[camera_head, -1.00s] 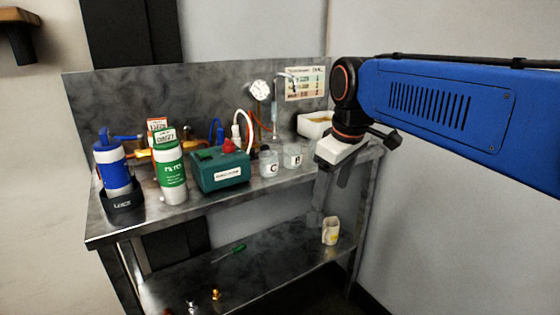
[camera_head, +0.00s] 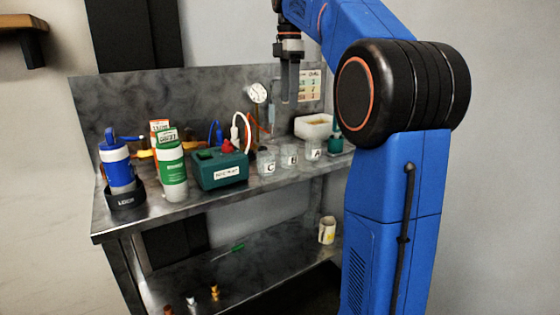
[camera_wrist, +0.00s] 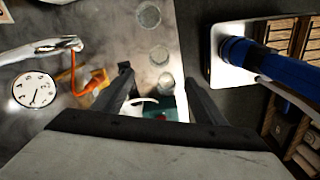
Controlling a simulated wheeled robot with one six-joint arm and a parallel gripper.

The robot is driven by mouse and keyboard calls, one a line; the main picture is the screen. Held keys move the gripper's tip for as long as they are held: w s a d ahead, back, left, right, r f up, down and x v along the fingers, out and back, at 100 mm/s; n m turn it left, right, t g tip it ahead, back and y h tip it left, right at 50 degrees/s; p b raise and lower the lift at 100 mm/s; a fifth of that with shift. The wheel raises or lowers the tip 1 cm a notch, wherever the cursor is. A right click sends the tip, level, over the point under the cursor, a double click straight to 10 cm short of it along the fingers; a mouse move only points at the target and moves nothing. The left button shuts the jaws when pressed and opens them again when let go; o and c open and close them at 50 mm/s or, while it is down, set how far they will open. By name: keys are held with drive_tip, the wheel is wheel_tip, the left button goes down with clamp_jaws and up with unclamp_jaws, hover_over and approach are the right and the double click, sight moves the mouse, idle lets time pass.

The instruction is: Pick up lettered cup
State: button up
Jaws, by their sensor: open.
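Three clear cups stand in a row on the steel bench: the cup lettered C (camera_head: 266,164), the cup lettered B (camera_head: 290,158) and the cup lettered A (camera_head: 313,150). My gripper (camera_head: 289,98) is open and empty, pointing down well above the cups, in front of the back panel. In the wrist view three round cup shapes (camera_wrist: 159,56) lie in a line beyond and between my open fingers (camera_wrist: 158,76). Their letters cannot be read there.
A teal box (camera_head: 221,169) stands left of the cups, with a green-and-white bottle (camera_head: 171,172) and a blue-and-white bottle (camera_head: 117,168) farther left. A white tub (camera_head: 314,126) and a small green container (camera_head: 335,142) are at right. A mug (camera_head: 327,230) is on the lower shelf.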

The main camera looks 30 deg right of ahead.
hover_over(289, 147)
drive_tip(key=s+a, duration=0.2)
wheel_tip(289, 147, down, 12)
drive_tip(key=shift+s+d+f, duration=0.1)
drive_tip(key=shift+d+f, duration=0.05)
drive_tip(key=shift+f, duration=1.15)
drive_tip(key=shift+d+f, duration=0.15)
drive_tip(key=shift+f, duration=1.15)
drive_tip(key=shift+c, duration=0.6)
drive_tip(key=c, duration=1.1)
drive_tip(key=shift+o, duration=0.2)
drive_tip(key=shift+r, duration=0.2)
